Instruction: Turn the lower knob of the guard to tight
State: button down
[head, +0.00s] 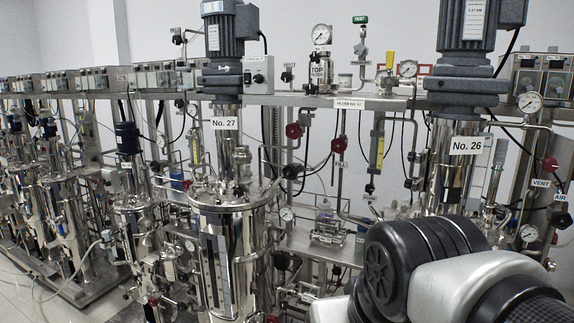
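I cannot make out for sure which part is the guard or its lower knob. The steel vessel No. 27 (240,215) stands left of centre, with a dark upright strip (213,270) on its front. Small fittings sit around its lid and lower sides, too small to tell apart. My gripper is not in view. Only a black and grey part of my own arm shows at the lower right, and it hides the lower part of the No. 26 unit.
Motor-topped unit No. 26 (466,146) stands right. A steel rail (350,102) carries gauges. Red round handles (293,131) sit on pipes between the units. More skids (50,200) line the left. Bare floor (20,295) shows at lower left.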

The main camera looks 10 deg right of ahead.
aim_at(408, 184)
jog(key=j+z, duration=0.1)
jog(key=z, duration=0.3)
jog(key=i+j+z, duration=0.1)
jog(key=z, duration=0.3)
jog(key=j+z, duration=0.2)
jog(key=z, duration=0.2)
jog(key=j+z, duration=0.2)
jog(key=z, duration=0.2)
jog(key=j+z, duration=0.25)
jog(key=j, duration=0.3)
jog(key=k+j+z, duration=0.1)
jog(key=j+z, duration=0.15)
jog(key=j, duration=0.3)
jog(key=k+j, duration=0.1)
jog(key=j, duration=0.75)
jog(key=l+u, duration=0.3)
jog(key=k+l+u, duration=0.1)
jog(key=u, duration=0.2)
